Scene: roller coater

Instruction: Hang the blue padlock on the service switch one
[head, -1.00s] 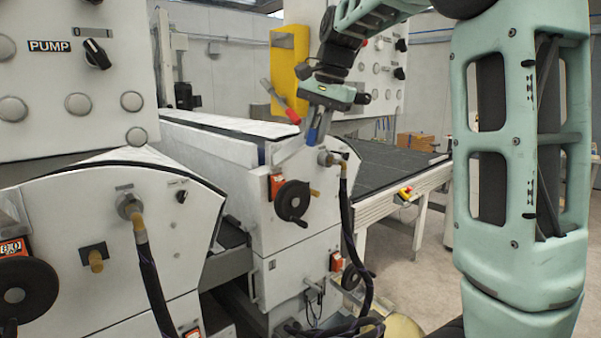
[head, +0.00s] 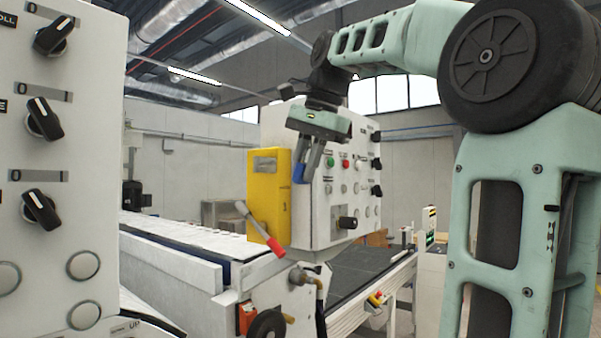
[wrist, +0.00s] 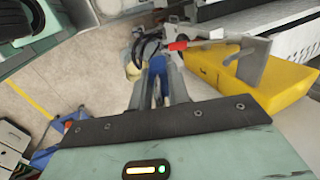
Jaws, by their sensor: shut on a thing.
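My gripper (head: 305,170) points down and is shut on the blue padlock (head: 299,173), which shows as a small blue piece at the fingertips. In the wrist view the padlock (wrist: 157,66) is mostly hidden between the fingers. A yellow switch box (head: 265,190) with a red-tipped grey lever (head: 262,230) is fixed beside the white control panel; I cannot read a label naming it service switch one. In the head view my gripper is right of the box and above the lever's red end. In the wrist view the yellow box (wrist: 285,90) lies to the right of my fingers, apart from them.
The white control panel (head: 322,215) with knobs and buttons stands close behind my gripper. A nearer panel (head: 65,130) with black knobs fills the left. A hose fitting (head: 300,277) and handwheel (head: 268,325) sit below. The air above the conveyor (head: 170,240) is open.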

